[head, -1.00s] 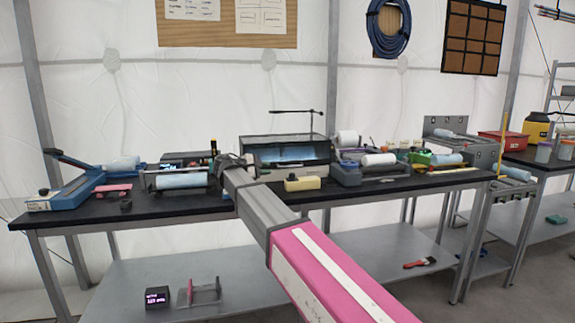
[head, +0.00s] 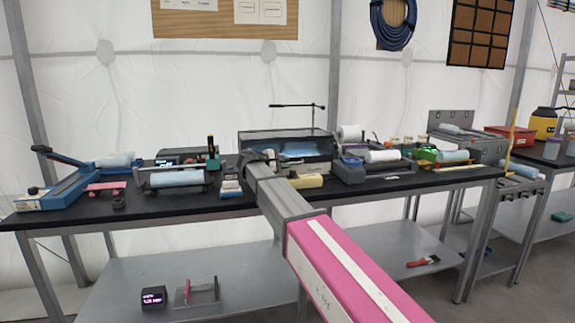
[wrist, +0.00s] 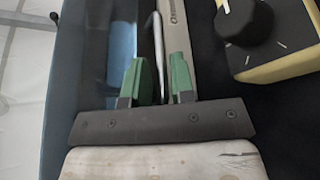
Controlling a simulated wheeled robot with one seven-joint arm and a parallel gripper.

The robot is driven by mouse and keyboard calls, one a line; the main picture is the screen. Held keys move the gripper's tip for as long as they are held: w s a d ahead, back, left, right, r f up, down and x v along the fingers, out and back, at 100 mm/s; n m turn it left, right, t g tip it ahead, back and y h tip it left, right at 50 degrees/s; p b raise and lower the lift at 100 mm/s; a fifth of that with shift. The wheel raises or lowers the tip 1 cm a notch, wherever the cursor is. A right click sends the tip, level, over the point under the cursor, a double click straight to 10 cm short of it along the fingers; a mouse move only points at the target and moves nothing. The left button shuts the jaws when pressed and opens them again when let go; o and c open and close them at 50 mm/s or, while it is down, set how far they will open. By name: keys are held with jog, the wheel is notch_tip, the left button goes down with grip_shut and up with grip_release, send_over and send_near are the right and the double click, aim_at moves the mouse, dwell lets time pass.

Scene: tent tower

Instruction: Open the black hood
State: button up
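The black hood (head: 244,147) is a dark-framed box with clear panes at the back of the bench. A blue roll (wrist: 121,55) shows through its pane in the wrist view. My gripper (wrist: 160,80) has two green fingertips, spread apart at the hood's front edge. A thin silver bar (wrist: 158,45) lies between them, beside a beige strip (wrist: 178,30) with small print. I cannot tell whether either finger touches the bar. In the head view my gripper (head: 258,157) is small and dark at the hood's front left. How far the hood is open is unclear.
A yellow box with a black knob (wrist: 270,40) stands close to the right of my gripper. Rollers and small devices crowd the black bench (head: 225,207) on both sides. A thin lamp arm (head: 298,106) stands above the hood.

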jog(key=shift+x, duration=0.85)
grip_shut()
jog(key=shift+r, duration=0.1)
